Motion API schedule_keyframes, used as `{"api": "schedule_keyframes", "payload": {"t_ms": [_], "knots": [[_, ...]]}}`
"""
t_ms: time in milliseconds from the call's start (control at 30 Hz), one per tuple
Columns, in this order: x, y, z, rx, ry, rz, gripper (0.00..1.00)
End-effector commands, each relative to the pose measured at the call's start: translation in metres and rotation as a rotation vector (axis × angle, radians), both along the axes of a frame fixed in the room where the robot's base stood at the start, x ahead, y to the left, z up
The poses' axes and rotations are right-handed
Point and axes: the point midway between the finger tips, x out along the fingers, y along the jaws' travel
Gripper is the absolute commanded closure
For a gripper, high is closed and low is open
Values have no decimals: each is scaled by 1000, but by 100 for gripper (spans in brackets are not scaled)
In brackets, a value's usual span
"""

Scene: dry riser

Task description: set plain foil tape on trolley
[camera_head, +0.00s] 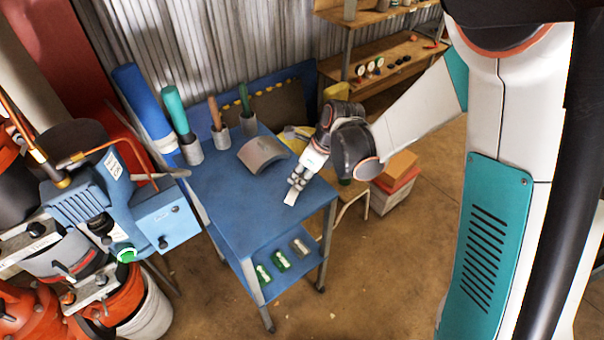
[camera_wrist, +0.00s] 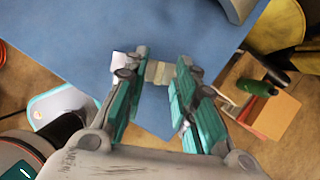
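The blue trolley (camera_head: 235,205) stands mid-picture; its blue top (camera_wrist: 75,35) also fills the upper wrist view. My gripper (camera_head: 293,190) is low over its front right part. In the wrist view, the teal fingers of my gripper (camera_wrist: 163,88) stand apart with a narrow gap. A pale, silvery piece (camera_wrist: 158,72), perhaps the plain foil tape, fills that gap at the fingertips. It also shows as a whitish flat piece (camera_head: 291,198) under the fingertips in the head view. Whether the fingers clamp it, and whether it touches the top, I cannot tell.
A grey curved shell (camera_head: 263,153) lies on the trolley top, with handled tools in grey cups (camera_head: 191,150) behind. Green and grey items (camera_head: 280,260) sit on the lower shelf. Blue pump machinery (camera_head: 125,205) crowds the left. Stacked boxes (camera_head: 395,185) stand right. The trolley's left top is clear.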

Motion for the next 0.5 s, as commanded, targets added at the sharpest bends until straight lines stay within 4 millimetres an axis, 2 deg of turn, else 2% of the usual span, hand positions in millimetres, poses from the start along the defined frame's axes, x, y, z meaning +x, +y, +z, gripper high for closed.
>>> {"api": "schedule_keyframes", "payload": {"t_ms": [133,233,500], "knots": [[-1,-1,3,0,0,0,74],[-2,-4,12,0,0,-1,74],[-14,-21,62,0,1,-2,74]]}}
